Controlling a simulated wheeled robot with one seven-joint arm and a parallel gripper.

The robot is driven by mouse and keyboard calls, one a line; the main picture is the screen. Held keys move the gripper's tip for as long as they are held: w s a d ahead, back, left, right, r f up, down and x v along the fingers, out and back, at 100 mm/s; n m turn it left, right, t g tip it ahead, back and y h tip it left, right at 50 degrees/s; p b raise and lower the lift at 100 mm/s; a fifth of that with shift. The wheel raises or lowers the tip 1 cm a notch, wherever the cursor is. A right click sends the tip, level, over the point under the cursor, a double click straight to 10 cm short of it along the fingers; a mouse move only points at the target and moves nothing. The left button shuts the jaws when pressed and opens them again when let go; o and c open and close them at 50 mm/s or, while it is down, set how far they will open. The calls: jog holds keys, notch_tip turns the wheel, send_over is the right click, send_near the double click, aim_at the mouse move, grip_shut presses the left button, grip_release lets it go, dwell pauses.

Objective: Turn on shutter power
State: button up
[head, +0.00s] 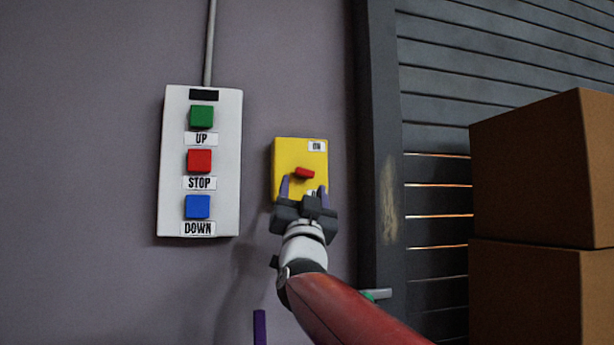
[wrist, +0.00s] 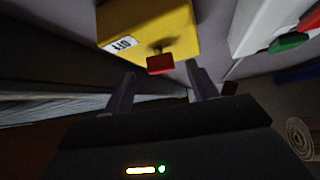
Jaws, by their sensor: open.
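The yellow switch box (head: 285,155) is on the wall, with an ON label (head: 317,146) at its upper right. A lower label is mostly hidden by my gripper in the head view; the wrist view shows an OFF label (wrist: 124,44). The red switch handle (head: 305,173) sits mid-box and looks nearly level; it also shows in the wrist view (wrist: 160,64). My gripper (head: 303,188) is open and empty in front of the box's lower part. In the wrist view its fingertips (wrist: 160,72) are spread either side of the handle, apparently short of it.
A white control panel (head: 174,160) with green UP, red STOP and blue DOWN buttons is left of the box. A slatted shutter (head: 440,140) is at right, its dark frame close to the box. Stacked cardboard boxes (head: 540,170) stand at far right. A rolled rug (wrist: 300,138) shows in the wrist view.

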aim_at(303, 177)
jog(key=shift+p+x, duration=0.5)
jog(key=shift+x, duration=1.15)
jog(key=shift+c, duration=0.2)
jog(key=c, duration=0.9)
